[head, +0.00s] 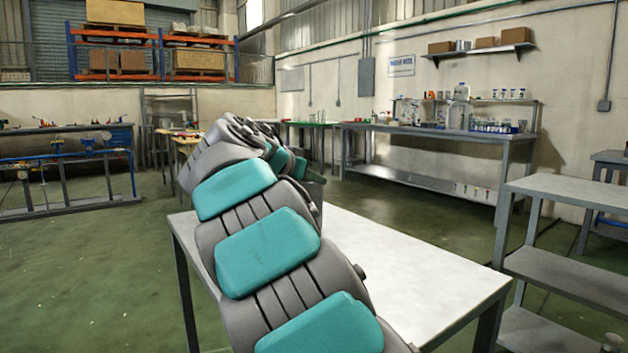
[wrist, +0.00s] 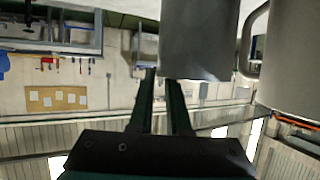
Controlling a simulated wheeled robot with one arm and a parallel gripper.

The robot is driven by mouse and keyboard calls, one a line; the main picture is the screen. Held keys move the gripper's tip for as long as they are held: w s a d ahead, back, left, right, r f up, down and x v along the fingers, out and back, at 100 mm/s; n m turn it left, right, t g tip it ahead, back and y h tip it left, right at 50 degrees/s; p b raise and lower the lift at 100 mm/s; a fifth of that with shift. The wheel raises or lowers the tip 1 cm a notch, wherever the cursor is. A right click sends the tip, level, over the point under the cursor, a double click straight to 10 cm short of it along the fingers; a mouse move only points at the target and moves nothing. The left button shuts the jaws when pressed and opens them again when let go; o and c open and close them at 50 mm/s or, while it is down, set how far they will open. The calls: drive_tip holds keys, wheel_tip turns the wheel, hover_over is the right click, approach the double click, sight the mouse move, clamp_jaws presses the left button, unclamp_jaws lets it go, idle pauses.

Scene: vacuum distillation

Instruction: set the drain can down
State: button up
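In the wrist view, which looks upside down, a plain grey metal cylinder (wrist: 200,38) stands at the fingertips. A larger grey cylinder (wrist: 294,58) is at the right edge, with a loop handle (wrist: 247,42) on its left side. Both are cut off by the frame, and I cannot tell which is the drain can. My gripper (wrist: 160,78) has two dark, nearly parallel fingers with a narrow gap. The right fingertip meets the grey cylinder's edge and is partly hidden. I cannot see whether the fingers grip anything.
A grey shelved stand (head: 570,192) is at the right. A long bench (head: 430,135) with bottles lines the back wall. Green floor (head: 90,270) is open at left.

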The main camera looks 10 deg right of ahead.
drive_tip(key=shift+o, duration=1.1)
drive_tip(key=shift+r, duration=0.1)
drive_tip(key=v, duration=1.2)
